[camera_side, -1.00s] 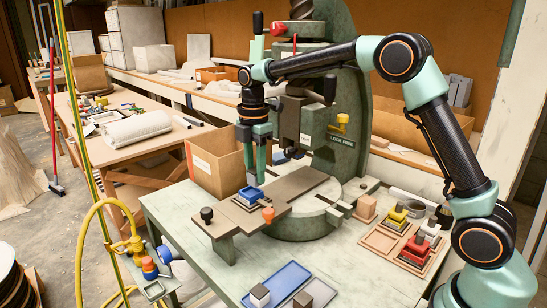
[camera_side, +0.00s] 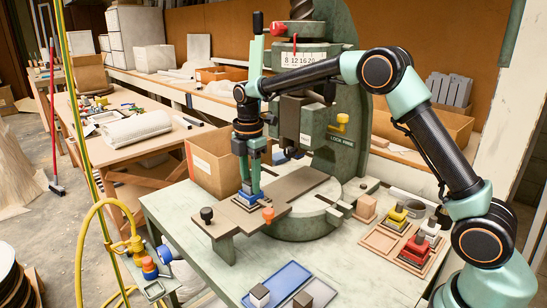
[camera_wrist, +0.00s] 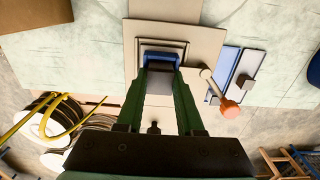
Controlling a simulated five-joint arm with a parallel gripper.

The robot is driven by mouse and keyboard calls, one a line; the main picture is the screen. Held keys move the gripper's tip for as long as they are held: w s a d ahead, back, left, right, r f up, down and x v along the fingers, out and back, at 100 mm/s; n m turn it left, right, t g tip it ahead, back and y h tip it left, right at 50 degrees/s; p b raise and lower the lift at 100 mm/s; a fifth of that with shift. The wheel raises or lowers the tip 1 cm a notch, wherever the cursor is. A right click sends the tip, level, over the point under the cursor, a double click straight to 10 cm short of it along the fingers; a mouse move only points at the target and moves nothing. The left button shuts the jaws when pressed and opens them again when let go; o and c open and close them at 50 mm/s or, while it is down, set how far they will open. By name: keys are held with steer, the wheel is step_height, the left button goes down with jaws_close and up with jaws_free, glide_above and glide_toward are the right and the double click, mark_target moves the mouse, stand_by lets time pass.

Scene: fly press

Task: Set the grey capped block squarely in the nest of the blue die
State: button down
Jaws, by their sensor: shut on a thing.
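The blue die (camera_side: 249,199) sits on a stepped base on the brown press plate (camera_side: 306,182); its blue far part also shows in the wrist view (camera_wrist: 162,49). My gripper (camera_side: 250,188) points straight down over the die. In the wrist view my gripper (camera_wrist: 161,72) is shut on the grey capped block (camera_wrist: 160,67), whose grey top shows between the fingertips. The block is at the die, low between the fingers. The fingers hide its lower part, so I cannot tell whether it is seated squarely in the nest.
An orange knob (camera_side: 268,214) and a black knob (camera_side: 207,214) stand at the plate's near edge. The green press column (camera_side: 348,130) rises behind. Yellow and red dies (camera_side: 415,250) are at the right.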

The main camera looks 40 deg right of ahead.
steer(key=c, duration=0.5)
jaws_free()
steer(key=shift+c, duration=0.2)
step_height(320, 180, up, 12)
steer(key=shift+r, duration=0.15)
steer(key=s+d+r+m+t, duration=0.1)
steer(key=s+r+m+t, duration=0.25)
steer(key=s+m, duration=0.65)
steer(key=s+f+m+t, duration=0.1)
steer(key=s+f+m, duration=0.2)
steer(key=s, duration=0.3)
steer(key=s+d+f+m+t, duration=0.1)
steer(key=s+f+m, duration=0.2)
steer(key=s+m, duration=0.2)
steer(key=shift+s+f, duration=0.35)
steer(key=shift+s, duration=0.4)
